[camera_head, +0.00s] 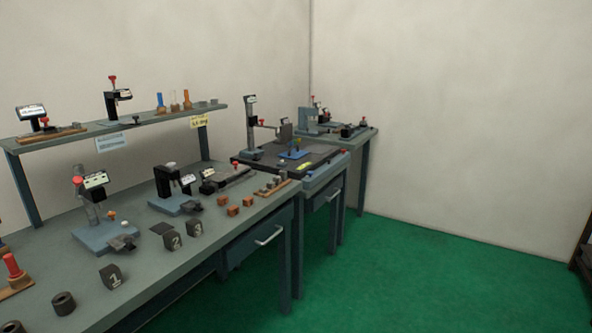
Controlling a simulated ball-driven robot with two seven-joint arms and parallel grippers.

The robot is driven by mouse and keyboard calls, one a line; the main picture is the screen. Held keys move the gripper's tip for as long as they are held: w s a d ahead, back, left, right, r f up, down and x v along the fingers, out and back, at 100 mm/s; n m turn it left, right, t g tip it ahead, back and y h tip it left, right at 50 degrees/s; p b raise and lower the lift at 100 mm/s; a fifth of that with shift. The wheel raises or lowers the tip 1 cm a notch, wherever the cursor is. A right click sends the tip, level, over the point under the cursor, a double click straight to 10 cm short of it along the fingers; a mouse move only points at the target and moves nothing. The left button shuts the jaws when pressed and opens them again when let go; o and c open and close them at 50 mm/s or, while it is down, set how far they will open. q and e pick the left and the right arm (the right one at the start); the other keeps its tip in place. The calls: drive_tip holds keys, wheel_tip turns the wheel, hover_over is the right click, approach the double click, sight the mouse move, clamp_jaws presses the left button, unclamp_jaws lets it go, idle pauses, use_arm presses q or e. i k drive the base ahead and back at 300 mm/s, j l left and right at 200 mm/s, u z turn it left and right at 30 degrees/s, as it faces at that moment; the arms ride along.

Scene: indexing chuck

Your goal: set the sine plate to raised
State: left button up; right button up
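I cannot tell for certain which thing is the sine plate. A small blue plate (292,155) with a green upright part lies on the dark surface plate (262,161) on the second bench, and may be it. It is too small to tell whether it is raised or flat. A yellow-green piece (304,166) lies in front of it. A tall dark height stand (251,125) stands behind it on the left. Neither of my grippers is in view.
The long near bench (140,283) carries several blue-based gauge stands, including one with a red knob (93,205), numbered dark blocks (111,277) and orange-brown cubes (233,210). A shelf (150,127) runs above its back. Green floor (430,285) at the right is clear.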

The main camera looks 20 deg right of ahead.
sight(237, 168)
drive_tip(key=z, duration=0.35)
drive_tip(key=i+u, duration=0.1)
drive_tip(key=u, duration=0.25)
drive_tip(key=i+l+u, duration=0.1)
drive_tip(key=u, duration=0.3)
drive_tip(key=i+l+u, duration=0.1)
drive_tip(key=u, duration=0.25)
drive_tip(key=l, duration=0.1)
